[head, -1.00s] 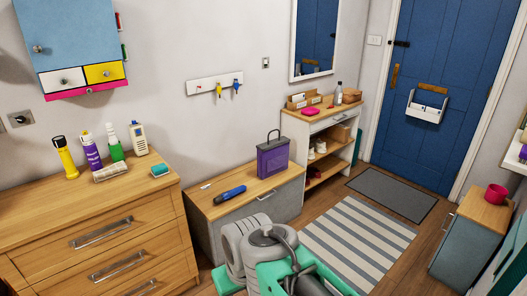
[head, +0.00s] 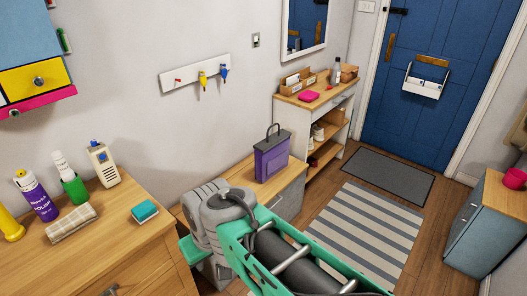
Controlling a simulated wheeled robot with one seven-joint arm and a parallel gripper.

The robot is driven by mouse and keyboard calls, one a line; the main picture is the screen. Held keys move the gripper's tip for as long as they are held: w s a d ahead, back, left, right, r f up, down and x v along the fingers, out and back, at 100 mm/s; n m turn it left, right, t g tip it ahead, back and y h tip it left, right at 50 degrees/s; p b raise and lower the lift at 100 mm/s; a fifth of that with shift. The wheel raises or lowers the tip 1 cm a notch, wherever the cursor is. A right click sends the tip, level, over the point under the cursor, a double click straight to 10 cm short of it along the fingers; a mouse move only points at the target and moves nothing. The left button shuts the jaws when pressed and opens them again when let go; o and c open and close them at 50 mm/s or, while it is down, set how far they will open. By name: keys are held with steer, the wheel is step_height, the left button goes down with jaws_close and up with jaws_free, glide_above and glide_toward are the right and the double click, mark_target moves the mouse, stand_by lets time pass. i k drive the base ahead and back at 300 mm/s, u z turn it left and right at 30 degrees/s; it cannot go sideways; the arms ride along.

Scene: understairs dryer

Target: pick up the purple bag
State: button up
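The purple bag (head: 271,157) stands upright on the low wooden-topped bench (head: 239,182), near its right end. It has a dark grey rim, a dark loop handle standing up on top, and a small pale label on its front. My grey and teal arm fills the bottom middle of the head view and covers the left part of the bench. The arm is close in front of the bag in the picture, and the bag's body shows clear of it. My gripper's fingers do not show.
A dresser (head: 143,230) at left holds bottles, a folded cloth, a teal sponge (head: 145,211) and a radio (head: 102,163). A shelf unit (head: 344,100) stands beyond the bench. A striped rug (head: 366,232) lies on open floor. A grey cabinet (head: 477,240) stands at right.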

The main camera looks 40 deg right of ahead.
mark_target(271, 154)
steer(key=z, duration=2.4)
steer(key=i, duration=2.6)
steer(key=u, duration=3.35)
steer(key=i, duration=0.5)
